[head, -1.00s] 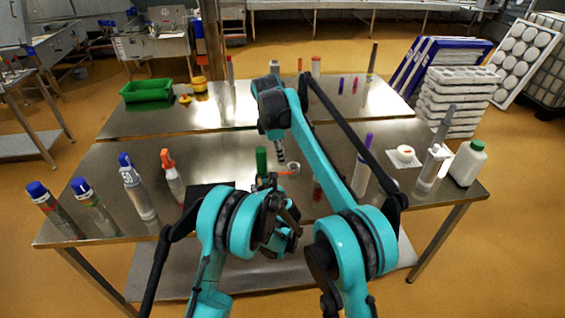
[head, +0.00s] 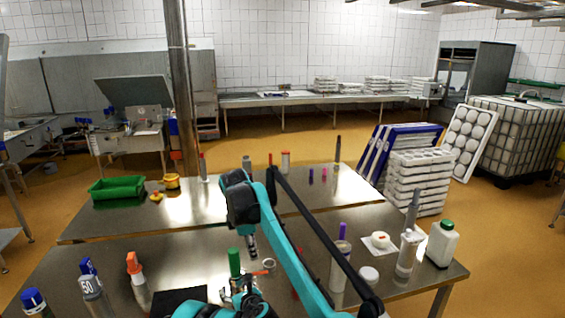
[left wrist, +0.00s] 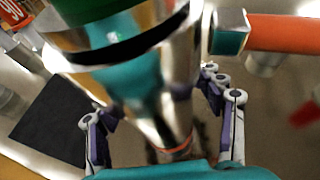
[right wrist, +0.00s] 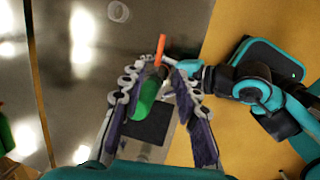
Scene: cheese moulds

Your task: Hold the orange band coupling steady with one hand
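The coupling is a shiny metal cylinder (left wrist: 165,75) with a thin orange band (left wrist: 175,150) low on it, in the left wrist view. A green part (left wrist: 85,15) sits above it and an orange handle (left wrist: 275,32) sticks out to the right. In the head view the green top (head: 234,262) stands upright on the near table. My left gripper (left wrist: 160,95) has a finger on each side of the metal; whether both touch it is unclear. My right gripper (right wrist: 155,74) is open above the green part (right wrist: 146,97), with the orange handle (right wrist: 160,48) just beyond its fingertips.
A black mat (head: 178,300) lies left of the green top. A white bottle (head: 441,245) and a clear cylinder (head: 407,255) stand at the right. A green bin (head: 117,188) is on the far table.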

